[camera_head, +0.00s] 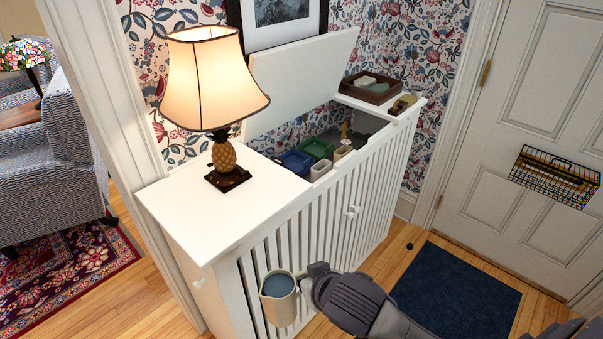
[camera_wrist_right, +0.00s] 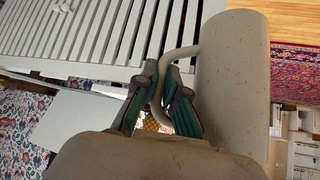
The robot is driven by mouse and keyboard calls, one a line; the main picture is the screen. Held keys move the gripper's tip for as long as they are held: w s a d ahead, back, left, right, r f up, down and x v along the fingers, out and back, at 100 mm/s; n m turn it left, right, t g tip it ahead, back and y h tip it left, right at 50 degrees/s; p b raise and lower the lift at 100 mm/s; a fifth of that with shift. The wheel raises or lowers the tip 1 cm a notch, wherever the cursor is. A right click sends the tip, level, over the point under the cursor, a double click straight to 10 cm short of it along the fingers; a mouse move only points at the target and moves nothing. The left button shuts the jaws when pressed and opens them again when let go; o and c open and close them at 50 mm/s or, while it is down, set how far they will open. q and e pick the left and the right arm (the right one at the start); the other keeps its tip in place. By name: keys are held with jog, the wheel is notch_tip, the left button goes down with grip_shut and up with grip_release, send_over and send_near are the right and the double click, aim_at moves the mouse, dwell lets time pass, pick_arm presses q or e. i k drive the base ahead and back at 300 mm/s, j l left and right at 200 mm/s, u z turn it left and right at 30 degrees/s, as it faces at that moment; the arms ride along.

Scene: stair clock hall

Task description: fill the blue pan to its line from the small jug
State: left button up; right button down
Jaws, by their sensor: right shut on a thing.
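The small jug (camera_head: 278,304) is cream-coloured and holds bluish liquid, visible through its open top. My right gripper (camera_head: 311,281) is shut on its handle, with the jug upright in front of the slatted cabinet. The right wrist view shows the speckled jug (camera_wrist_right: 232,85) beside the green-padded fingers (camera_wrist_right: 163,103), which close around the handle. The blue pan (camera_head: 296,163) sits in the cabinet's open top compartment, behind and above the jug, well apart from it. Its line and fill level are too small to tell. My left gripper is not in view.
The white cabinet (camera_head: 205,213) has its lid (camera_head: 300,82) raised. A lit lamp (camera_head: 222,160) stands on its left top, near the blue pan. A green pan (camera_head: 317,149) and small pale containers (camera_head: 321,169) crowd the compartment. A brown tray (camera_head: 371,93) stands at the right end.

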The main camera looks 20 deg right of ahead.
aim_at(300, 163)
jog(key=l+u, duration=0.2)
jog(key=u, duration=0.3)
jog(key=l+u, duration=0.3)
jog(key=l, duration=0.45)
jog(key=k+l+u, duration=0.1)
jog(key=l+u, duration=0.25)
jog(key=l, duration=0.35)
jog(key=k+l, duration=0.1)
jog(key=l, duration=0.75)
jog(key=k+l, duration=0.15)
jog(key=l, duration=0.3)
jog(key=k+l, duration=0.1)
jog(key=l, duration=0.35)
jog(key=l+u, duration=0.1)
jog(key=l, duration=0.3)
jog(key=k, duration=0.05)
